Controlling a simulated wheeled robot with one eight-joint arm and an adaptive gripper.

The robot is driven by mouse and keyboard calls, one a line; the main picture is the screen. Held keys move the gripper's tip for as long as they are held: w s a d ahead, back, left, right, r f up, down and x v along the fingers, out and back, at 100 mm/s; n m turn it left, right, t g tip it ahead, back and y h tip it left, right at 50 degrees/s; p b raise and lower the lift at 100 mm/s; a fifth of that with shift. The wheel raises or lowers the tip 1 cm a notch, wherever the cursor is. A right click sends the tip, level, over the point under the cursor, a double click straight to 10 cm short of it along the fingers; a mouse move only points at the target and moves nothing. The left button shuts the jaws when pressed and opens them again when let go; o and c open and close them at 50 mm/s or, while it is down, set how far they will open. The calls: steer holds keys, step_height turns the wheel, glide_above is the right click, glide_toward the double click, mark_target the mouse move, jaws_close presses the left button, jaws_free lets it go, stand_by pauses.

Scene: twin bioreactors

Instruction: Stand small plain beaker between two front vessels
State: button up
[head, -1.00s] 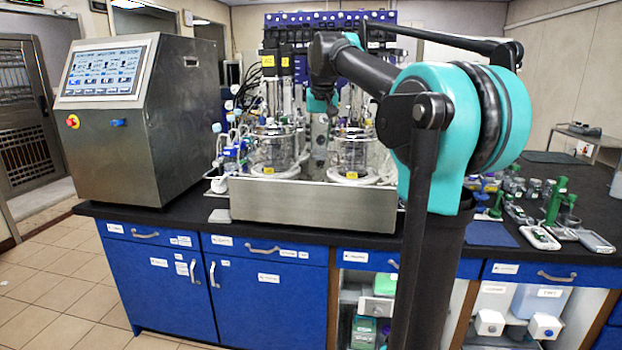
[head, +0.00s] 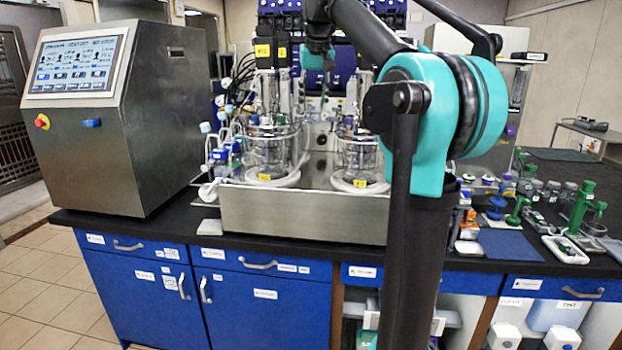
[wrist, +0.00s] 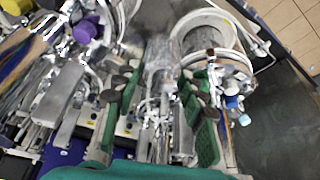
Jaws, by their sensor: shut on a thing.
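The two front vessels are clear glass with pale ring bases: the left one (head: 272,155) and the right one (head: 357,160) stand in a steel tray (head: 300,215) in the head view. My gripper (wrist: 158,88) has green fingers with dark pads, shut on a small clear beaker (wrist: 160,62) in the wrist view. In the head view my gripper (head: 318,58) is above and behind the gap between the vessels. The beaker is too small and cluttered to make out there. In the wrist view one vessel (wrist: 208,45) lies just right of the beaker.
A steel control cabinet (head: 110,110) with a screen stands left on the black bench. Tubing and fittings (head: 228,150) crowd the left vessel. Small labware and a blue mat (head: 508,244) lie at right.

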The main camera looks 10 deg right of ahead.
step_height(320, 180, down, 20)
steer(key=shift+r, duration=0.1)
stand_by(0.5)
steer(key=o, duration=1.3)
steer(key=v, duration=1.2)
steer(key=s+d+f, duration=0.1)
steer(key=s+f, duration=0.4)
steer(key=f, duration=0.5)
steer(key=s+d+f, duration=0.1)
steer(key=s+f, duration=0.3)
steer(key=f, duration=0.5)
steer(key=s+d+f, duration=0.1)
steer(key=s+f, duration=0.4)
steer(key=f, duration=0.5)
steer(key=s+f, duration=1.1)
steer(key=f, duration=0.1)
steer(key=shift+s+d, duration=0.4)
steer(key=shift+d, duration=0.05)
